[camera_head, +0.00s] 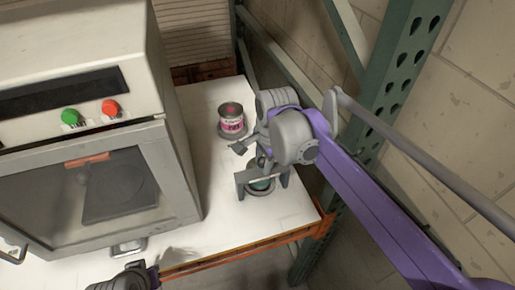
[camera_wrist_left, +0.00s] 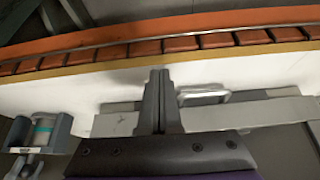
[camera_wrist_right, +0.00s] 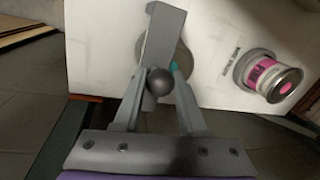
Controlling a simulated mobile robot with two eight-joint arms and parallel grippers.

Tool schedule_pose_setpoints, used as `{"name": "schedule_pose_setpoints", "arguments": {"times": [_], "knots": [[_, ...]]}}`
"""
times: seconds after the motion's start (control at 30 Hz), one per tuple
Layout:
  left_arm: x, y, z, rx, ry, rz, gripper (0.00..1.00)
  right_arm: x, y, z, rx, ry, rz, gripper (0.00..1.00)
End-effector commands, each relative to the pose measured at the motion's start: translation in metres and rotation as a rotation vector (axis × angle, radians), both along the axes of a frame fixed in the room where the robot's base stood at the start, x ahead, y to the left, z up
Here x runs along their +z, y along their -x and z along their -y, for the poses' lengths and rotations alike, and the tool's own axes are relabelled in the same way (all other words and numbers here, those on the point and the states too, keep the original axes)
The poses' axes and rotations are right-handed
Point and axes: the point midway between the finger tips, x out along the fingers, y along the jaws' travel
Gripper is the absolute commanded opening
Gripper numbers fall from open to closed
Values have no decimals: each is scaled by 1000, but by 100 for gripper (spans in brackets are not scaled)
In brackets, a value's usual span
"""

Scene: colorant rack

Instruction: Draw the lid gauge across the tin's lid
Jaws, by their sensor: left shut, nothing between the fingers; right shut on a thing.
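The tin (camera_head: 261,184) with a teal band stands on the white bench top near its front right edge. The grey lid gauge (camera_head: 242,188) straddles it like a bracket, and both also show at the left of the left wrist view, the tin (camera_wrist_left: 43,130) partly covered. My right gripper (camera_wrist_right: 160,84) is shut on the gauge's round knob (camera_wrist_right: 160,81), above the tin. The gauge plate hides much of the lid, so I cannot tell whether they touch. My left gripper (camera_wrist_left: 158,98) is shut and empty, low in front of the bench, away from the tin.
A pink-labelled tin (camera_head: 231,122) stands behind the gauge. A large grey oven (camera_head: 90,170) fills the left of the bench. A green rack upright (camera_head: 398,75) stands at the right. An orange beam (camera_head: 245,247) runs along the bench front. White bench surface is clear around the tins.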

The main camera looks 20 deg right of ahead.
Motion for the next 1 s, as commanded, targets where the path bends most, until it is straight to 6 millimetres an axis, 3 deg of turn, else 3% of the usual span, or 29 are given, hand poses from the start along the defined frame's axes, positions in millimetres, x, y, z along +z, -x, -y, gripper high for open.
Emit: {"name": "schedule_pose_setpoints", "arguments": {"times": [0.13,0.43,0.47,0.6,1.0], "knots": [[1,-1,0,0,0,1,0,1,12,1,0,1,0,0],[1,0,0,0,0,1,0,1,13,1,0,0,0,0],[1,0,0,0,0,1,0,1,13,1,0,1,0,44],[1,0,0,0,0,1,0,1,13,1,0,0,0,69],[1,-1,0,0,0,1,0,8,14,1,0,0,0,70]]}}
